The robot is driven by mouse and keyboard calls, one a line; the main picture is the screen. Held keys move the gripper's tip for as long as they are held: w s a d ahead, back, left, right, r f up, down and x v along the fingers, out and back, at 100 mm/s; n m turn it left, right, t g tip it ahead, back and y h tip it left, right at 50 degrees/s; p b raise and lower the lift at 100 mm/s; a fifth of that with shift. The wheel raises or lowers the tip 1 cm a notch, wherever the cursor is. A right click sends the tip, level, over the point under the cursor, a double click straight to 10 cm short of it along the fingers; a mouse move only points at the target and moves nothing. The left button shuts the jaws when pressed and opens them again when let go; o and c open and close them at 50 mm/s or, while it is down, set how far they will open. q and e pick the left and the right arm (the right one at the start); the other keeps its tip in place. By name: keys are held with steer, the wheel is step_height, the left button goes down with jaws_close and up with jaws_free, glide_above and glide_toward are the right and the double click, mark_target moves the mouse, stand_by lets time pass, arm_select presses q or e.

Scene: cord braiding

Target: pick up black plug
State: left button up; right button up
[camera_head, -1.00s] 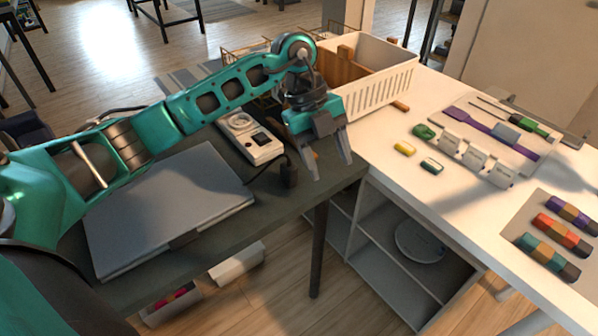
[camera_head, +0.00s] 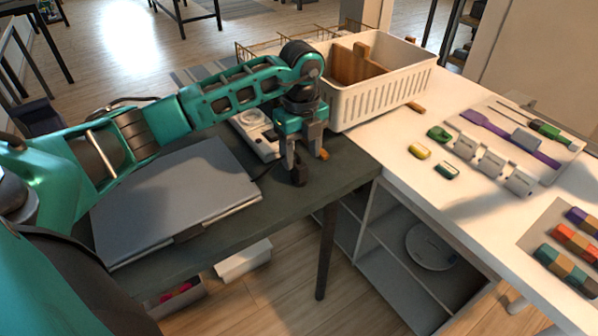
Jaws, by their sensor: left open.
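The black plug (camera_head: 299,175) stands on the dark table near its right end, with a dark cord running left from it. My left gripper (camera_head: 305,162) points down right over the plug, open. One finger is at the plug's upper left side and the other is behind and to the right. The fingers partly hide the plug's top, and I cannot tell whether they touch it. My right gripper is out of view.
A white power strip or device (camera_head: 254,132) lies behind the gripper. A closed grey laptop (camera_head: 170,200) covers the table's left. A white basket (camera_head: 385,92) stands behind right, on the white table (camera_head: 400,190). A small orange piece (camera_head: 323,154) shows by the right finger.

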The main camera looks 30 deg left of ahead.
mark_target(299, 163)
arm_select(q)
steer(key=f, duration=0.3)
steer(key=shift+s+a+f, duration=0.1)
steer(key=shift+a+f, duration=0.1)
steer(key=shift+f, duration=0.2)
steer(key=c, duration=1.1)
